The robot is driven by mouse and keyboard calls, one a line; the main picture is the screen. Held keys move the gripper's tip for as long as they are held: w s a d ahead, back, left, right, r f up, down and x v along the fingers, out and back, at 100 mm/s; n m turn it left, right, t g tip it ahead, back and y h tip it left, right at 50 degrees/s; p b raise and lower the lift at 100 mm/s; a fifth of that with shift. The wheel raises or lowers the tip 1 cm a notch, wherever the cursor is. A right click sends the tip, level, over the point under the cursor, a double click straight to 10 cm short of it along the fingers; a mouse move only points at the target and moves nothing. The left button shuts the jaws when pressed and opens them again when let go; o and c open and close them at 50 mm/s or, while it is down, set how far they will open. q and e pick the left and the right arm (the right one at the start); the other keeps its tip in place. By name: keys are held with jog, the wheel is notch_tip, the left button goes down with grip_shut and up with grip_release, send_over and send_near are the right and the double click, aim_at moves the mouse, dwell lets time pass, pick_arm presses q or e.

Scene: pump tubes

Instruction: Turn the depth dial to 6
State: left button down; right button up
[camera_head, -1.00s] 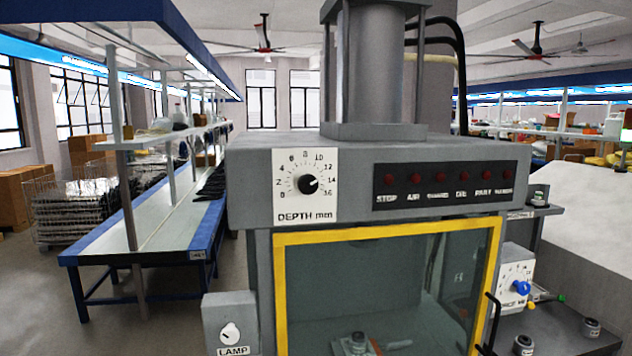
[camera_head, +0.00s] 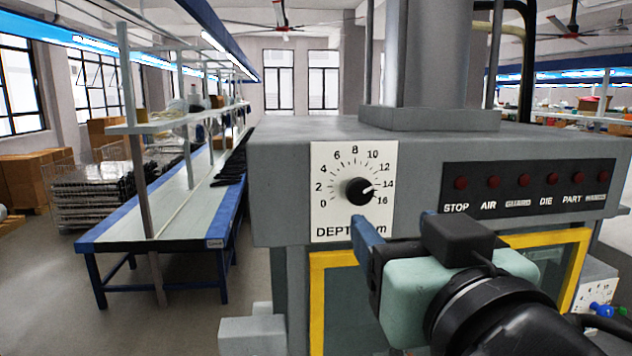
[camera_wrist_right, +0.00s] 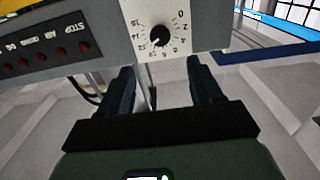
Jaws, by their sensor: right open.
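The depth dial is a black round knob (camera_head: 360,191) on a white plate (camera_head: 325,222) marked 0 to 16, at the front left of the grey machine head. Its white pointer mark points right, at about 14. My right gripper (camera_head: 364,230) is just below and in front of the dial, covering part of the "DEPTH mm" lettering. In the right wrist view the knob (camera_wrist_right: 160,36) appears upside down, beyond and between the two open fingers (camera_wrist_right: 160,68). The fingers are empty and apart from the knob. My left gripper is out of view.
A dark panel (camera_head: 530,186) with several red lights is right of the dial. The yellow-framed guard (camera_head: 317,300) is below, partly hidden by my right arm. A grey box (camera_head: 252,335) stands at lower left. A blue-edged bench (camera_head: 160,215) is farther left.

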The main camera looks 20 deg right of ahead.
aim_at(362, 190)
jog(key=p+x, duration=0.2)
jog(key=x, duration=0.9)
jog(key=shift+w+a+r+p, duration=0.1)
jog(key=shift+w+r+p, duration=0.1)
jog(key=shift+p, duration=0.1)
jog(key=shift+w+d+f, duration=0.1)
jog(key=shift+w+d, duration=0.1)
jog(key=shift+w, duration=0.5)
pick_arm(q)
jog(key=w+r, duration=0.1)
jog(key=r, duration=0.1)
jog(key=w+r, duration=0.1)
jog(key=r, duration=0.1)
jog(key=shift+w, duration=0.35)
pick_arm(e)
jog(key=shift+s, duration=0.1)
jog(key=shift+c, duration=0.4)
jog(key=c, duration=1)
